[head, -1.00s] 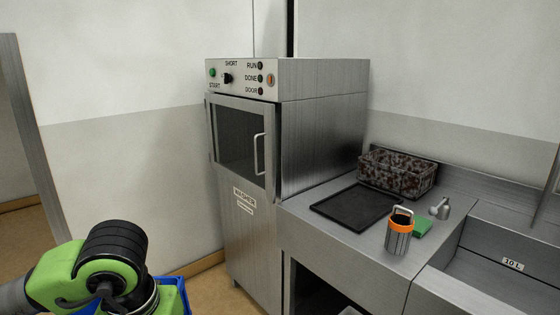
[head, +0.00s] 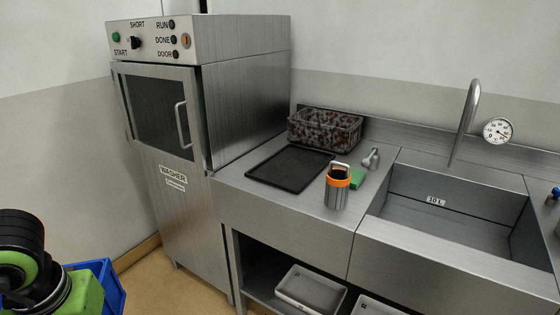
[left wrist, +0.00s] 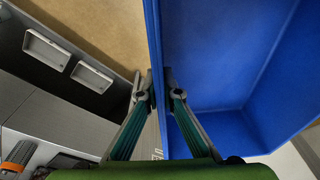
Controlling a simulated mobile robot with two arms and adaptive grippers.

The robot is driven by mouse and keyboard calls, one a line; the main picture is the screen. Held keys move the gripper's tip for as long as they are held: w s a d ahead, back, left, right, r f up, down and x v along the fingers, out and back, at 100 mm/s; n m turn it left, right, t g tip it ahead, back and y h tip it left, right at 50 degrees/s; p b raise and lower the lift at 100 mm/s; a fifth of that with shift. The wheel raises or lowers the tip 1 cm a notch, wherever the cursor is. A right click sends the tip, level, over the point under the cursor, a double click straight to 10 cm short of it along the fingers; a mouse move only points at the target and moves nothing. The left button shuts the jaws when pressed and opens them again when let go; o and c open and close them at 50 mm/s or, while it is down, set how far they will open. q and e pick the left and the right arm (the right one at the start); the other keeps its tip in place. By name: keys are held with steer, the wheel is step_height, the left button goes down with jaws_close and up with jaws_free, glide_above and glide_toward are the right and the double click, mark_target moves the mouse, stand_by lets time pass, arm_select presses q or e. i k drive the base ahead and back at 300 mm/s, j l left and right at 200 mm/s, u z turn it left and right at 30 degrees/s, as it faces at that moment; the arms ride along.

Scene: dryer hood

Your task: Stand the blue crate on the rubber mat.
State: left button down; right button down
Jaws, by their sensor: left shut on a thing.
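The blue crate (head: 113,283) is in the lower left of the head view, partly hidden by my left arm and cut off by the frame. It fills much of the left wrist view (left wrist: 215,55). My left gripper (left wrist: 157,92) is shut on the crate's wall, one finger on each side of it. In the head view its fingers are hidden. The black rubber mat (head: 290,169) lies flat and bare on the steel counter, right of the washer and well apart from the crate. My right gripper is not in view.
A washer (head: 165,205) with its door shut stands left of the counter. A dark mottled basket (head: 325,131) stands behind the mat. An orange-rimmed container (head: 337,192), a green sponge (head: 357,179) and a small metal fitting (head: 371,160) are right of it, before the sink (head: 440,215).

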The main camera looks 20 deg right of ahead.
mark_target(293, 166)
steer(key=i+j+z, duration=0.45)
steer(key=j+z, duration=0.25)
steer(key=l, duration=0.15)
